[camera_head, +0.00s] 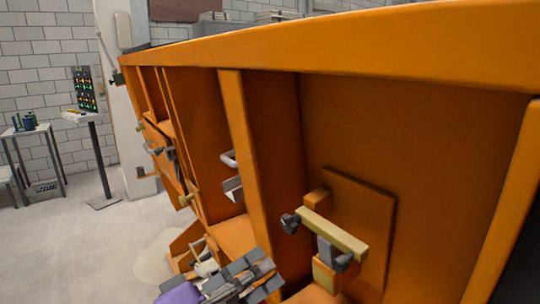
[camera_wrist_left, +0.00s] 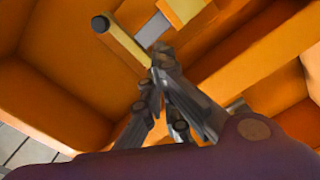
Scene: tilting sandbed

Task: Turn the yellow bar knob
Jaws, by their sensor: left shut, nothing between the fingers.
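The yellow bar knob (camera_head: 335,236) is a pale yellow bar with dark round ends, mounted in front of a square orange plate inside an open bay. It slopes down to the right in the head view. My left gripper (camera_head: 256,270) is low and to the left of the bar in that view. In the left wrist view the bar (camera_wrist_left: 122,42) runs from a dark round end down toward the tips of my left gripper (camera_wrist_left: 156,76). The fingers are shut and empty. One fingertip overlaps the bar's near end; I cannot tell whether they touch. My right gripper is out of view.
The large orange sandbed frame (camera_head: 330,45) fills the right side, with upright ribs (camera_head: 240,120) beside the bay. More handles sit farther left along it. A control panel on a stand (camera_head: 88,95) and a small table (camera_head: 30,132) stand behind open floor (camera_head: 90,250).

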